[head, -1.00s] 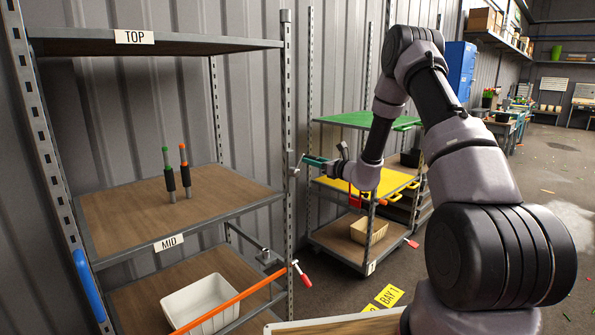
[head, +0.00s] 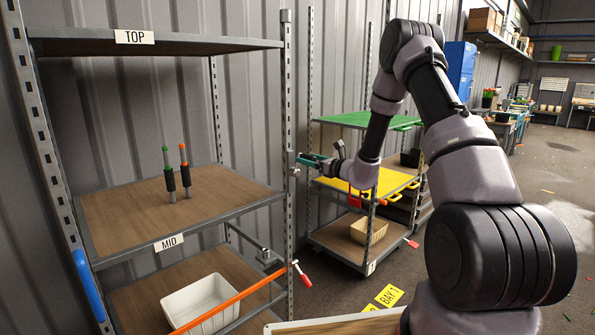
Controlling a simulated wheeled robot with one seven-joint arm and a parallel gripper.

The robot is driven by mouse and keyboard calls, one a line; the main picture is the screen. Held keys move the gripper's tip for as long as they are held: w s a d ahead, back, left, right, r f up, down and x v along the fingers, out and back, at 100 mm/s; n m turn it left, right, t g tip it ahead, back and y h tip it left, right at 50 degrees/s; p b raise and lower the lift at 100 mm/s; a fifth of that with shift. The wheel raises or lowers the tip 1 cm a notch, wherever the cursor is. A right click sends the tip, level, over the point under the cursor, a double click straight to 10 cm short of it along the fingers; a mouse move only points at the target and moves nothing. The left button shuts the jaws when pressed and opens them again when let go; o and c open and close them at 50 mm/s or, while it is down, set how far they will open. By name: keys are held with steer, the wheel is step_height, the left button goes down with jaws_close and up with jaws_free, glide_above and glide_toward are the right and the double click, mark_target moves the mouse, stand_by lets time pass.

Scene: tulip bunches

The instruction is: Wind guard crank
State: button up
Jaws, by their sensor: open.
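A small silver fitting (head: 293,171) sits on the shelf rack's right front post, at about the height of the middle shelf. It looks like a crank, but it is small and partly hidden by my gripper. My gripper (head: 301,159), with teal fingers, is open and points left at this fitting. Its fingertips are at or very close to it; I cannot tell whether they touch. An orange guard bar (head: 232,303) runs across the front of the lowest shelf. A red-and-white handle (head: 303,274) is at the bar's right end by the post.
The rack's middle shelf (head: 232,198) holds two upright tools (head: 169,175) with green and orange tips. A white bin (head: 201,300) stands on the lowest shelf. A cart with a green top (head: 350,119) and yellow shelf (head: 345,188) stands close behind my gripper.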

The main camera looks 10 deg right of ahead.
steer(key=shift+v, duration=3.5)
steer(key=s+a+r+n+g+y, duration=0.1)
steer(key=s+a+r+n+g, duration=0.4)
steer(key=s+r+n, duration=0.4)
steer(key=s+a+r+n+g+y, duration=0.1)
steer(key=s+a+r+n+g, duration=0.6)
steer(key=s, duration=0.4)
steer(key=s+d+r+n+t+h, duration=0.2)
steer(key=s+d+r+n+h, duration=0.1)
steer(key=s+d, duration=0.4)
steer(key=s+d+r+n+t+h, duration=0.2)
steer(key=s+d+n+h, duration=0.3)
steer(key=s, duration=0.7)
steer(key=d+r+h, duration=0.1)
steer(key=d+h, duration=0.1)
steer(key=shift+d+r+n+t+h, duration=0.2)
steer(key=shift+r+n+t+h, duration=0.1)
